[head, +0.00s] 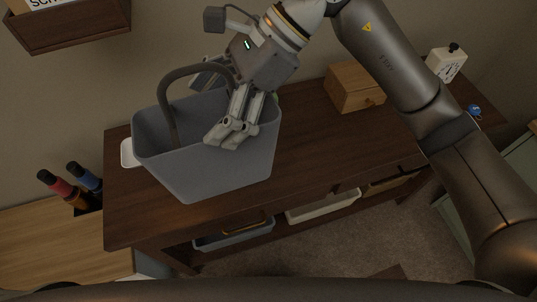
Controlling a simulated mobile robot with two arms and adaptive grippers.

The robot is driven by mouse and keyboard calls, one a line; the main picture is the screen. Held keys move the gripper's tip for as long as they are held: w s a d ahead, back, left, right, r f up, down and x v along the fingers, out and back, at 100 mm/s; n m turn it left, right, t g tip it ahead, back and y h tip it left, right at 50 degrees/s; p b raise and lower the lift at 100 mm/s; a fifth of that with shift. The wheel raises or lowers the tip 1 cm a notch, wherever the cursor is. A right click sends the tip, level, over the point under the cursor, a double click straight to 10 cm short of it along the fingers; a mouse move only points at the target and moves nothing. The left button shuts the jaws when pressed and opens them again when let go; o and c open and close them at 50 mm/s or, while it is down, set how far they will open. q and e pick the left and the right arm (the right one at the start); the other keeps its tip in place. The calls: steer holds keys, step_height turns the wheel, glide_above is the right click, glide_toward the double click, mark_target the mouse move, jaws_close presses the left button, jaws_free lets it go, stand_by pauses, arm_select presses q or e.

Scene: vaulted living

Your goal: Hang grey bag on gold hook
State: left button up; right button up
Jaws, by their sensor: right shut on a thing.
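The grey bag (210,160) is a tapered, open-topped tote with a dark arched handle, over the left part of the dark wooden table. My right gripper (228,125) is at the bag's upper right and is shut on it, with fingers over the rim and near the handle. The fingers hide part of the rim, and I cannot tell exactly which part they grip. The bag looks nearly upright; whether its base touches the table I cannot tell. The gold hook is not visible. My left gripper is not in view.
The dark table (310,150) holds a wooden box (355,88) and a white timer-like object (445,64). A wall shelf (68,27) is at the upper left. Bottles (62,190) stand at the left. Trays (322,207) sit on the lower shelf.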

arm_select(q)
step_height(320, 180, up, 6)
steer(key=p, duration=0.6)
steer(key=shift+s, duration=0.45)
arm_select(e)
steer(key=w+d+f, duration=0.9)
steer(key=w+f, duration=0.1)
steer(key=f, duration=0.2)
steer(key=shift+d+f, duration=0.2)
steer(key=shift+d, duration=0.05)
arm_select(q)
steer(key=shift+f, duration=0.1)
arm_select(e)
steer(key=shift+f, duration=0.1)
steer(key=shift+f+b, duration=0.15)
steer(key=shift+b, duration=0.25)
steer(key=o, duration=1.3)
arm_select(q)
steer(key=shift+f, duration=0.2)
